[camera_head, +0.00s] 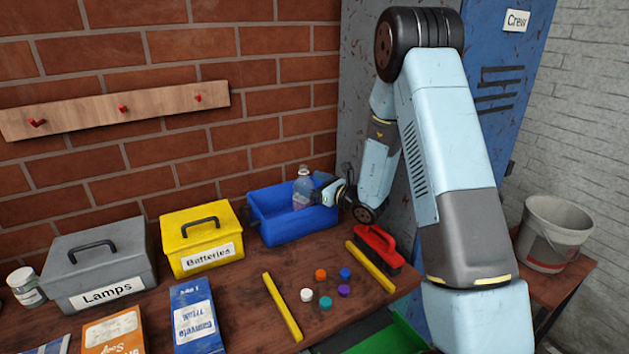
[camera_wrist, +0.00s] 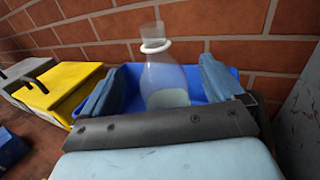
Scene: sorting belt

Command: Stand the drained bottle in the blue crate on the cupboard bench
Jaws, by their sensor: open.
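The clear bottle (camera_head: 303,190) with a white ring at its neck stands upright in the blue crate (camera_head: 268,231) at the back of the bench. It also shows in the wrist view (camera_wrist: 161,76), with a paler band low on its body. My gripper (camera_head: 316,188) reaches into the crate from the right. In the wrist view its two fingers are apart, one on each side of the bottle, with visible gaps. The bottle's base is hidden by the crate wall and my gripper.
A yellow Batteries box (camera_head: 203,238) stands left of the crate, and a grey Lamps box (camera_head: 99,264) further left. A red-topped brush (camera_head: 378,246), yellow strips (camera_head: 282,307) and several coloured caps (camera_head: 321,274) lie in front. The brick wall is close behind the crate.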

